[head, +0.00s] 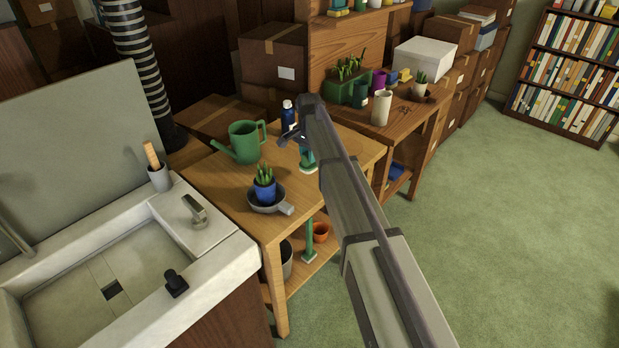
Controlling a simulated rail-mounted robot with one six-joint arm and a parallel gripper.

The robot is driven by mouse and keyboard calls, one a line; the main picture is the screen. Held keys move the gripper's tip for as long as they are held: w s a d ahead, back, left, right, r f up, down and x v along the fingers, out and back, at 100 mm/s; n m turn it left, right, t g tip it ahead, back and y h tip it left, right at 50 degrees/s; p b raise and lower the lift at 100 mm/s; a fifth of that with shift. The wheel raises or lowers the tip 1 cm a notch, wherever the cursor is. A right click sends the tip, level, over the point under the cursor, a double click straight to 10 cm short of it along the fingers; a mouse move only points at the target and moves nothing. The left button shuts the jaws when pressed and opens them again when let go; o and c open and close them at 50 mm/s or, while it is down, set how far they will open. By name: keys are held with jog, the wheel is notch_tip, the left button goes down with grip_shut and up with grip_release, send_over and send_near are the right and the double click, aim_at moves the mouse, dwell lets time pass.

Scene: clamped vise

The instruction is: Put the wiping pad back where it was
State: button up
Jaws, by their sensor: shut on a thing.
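My gripper (291,139) is at the end of my arm, low over the wooden table's right half, beside a dark blue bottle with a white cap (288,116). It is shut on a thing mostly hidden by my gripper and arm. A small teal-green piece with a paler lower edge (308,160) shows just below it, partly behind the arm. I take this for the wiping pad, but its shape is not clear. I cannot tell whether it touches the tabletop. No vise is clearly visible.
On the table (222,190) stand a green watering can (246,142) and a blue-potted plant (264,186) in a grey pan. A sink (105,270) is at left. Floor at right is clear.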

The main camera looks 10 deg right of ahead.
aim_at(309, 165)
notch_tip(309, 165, down, 5)
jog(key=b, duration=0.3)
jog(key=shift+b, duration=0.35)
jog(key=shift+r, duration=0.25)
grip_shut()
jog(key=shift+f, duration=0.15)
jog(key=shift+o, duration=2.4)
grip_release()
jog(key=shift+f, duration=0.1)
jog(key=o, duration=0.5)
